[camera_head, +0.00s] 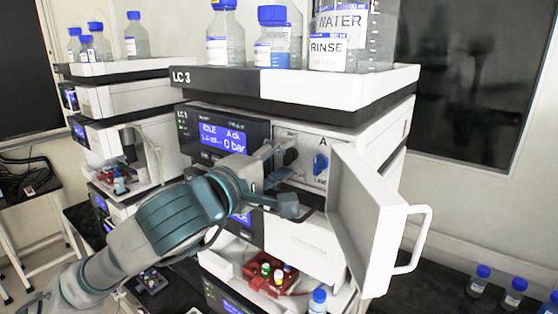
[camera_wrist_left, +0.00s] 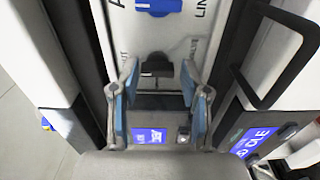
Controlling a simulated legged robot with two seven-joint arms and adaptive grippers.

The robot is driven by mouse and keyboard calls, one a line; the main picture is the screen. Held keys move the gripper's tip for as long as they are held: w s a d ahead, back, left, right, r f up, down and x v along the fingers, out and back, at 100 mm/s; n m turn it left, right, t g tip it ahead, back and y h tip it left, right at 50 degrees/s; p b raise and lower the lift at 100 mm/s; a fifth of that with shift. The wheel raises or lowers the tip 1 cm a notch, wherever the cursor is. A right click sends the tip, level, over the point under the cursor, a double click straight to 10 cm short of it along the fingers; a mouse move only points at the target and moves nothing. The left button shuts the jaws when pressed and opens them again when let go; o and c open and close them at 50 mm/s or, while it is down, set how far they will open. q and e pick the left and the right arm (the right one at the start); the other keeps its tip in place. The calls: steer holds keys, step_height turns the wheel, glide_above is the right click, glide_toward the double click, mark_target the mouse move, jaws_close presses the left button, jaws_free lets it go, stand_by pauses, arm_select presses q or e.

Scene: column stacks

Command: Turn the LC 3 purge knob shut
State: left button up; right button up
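The LC 3 stack stands in the middle of the head view, and its pump door (camera_head: 368,222) is swung open to the right. Behind the door is a pale panel with a black knob (camera_head: 290,157) and a blue knob (camera_head: 320,164). In the wrist view the black knob (camera_wrist_left: 157,65) sits between my fingertips, with "VALVE" partly legible beside it; the blue knob (camera_wrist_left: 158,7) is at the top edge. I cannot read a full purge label. My left gripper (camera_head: 279,182) is open, also in the wrist view (camera_wrist_left: 159,75), with gaps beside the knob. My right gripper is not in view.
Solvent bottles (camera_head: 272,40) stand in the top tray (camera_head: 345,85). The door handle (camera_head: 421,240) juts out at right. Below is a red vial tray (camera_head: 255,277). A second stack (camera_head: 130,100) stands at left; small bottles (camera_head: 514,292) are at lower right.

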arm_select(q)
steer(key=v, duration=1.2)
steer(key=shift+w, duration=0.1)
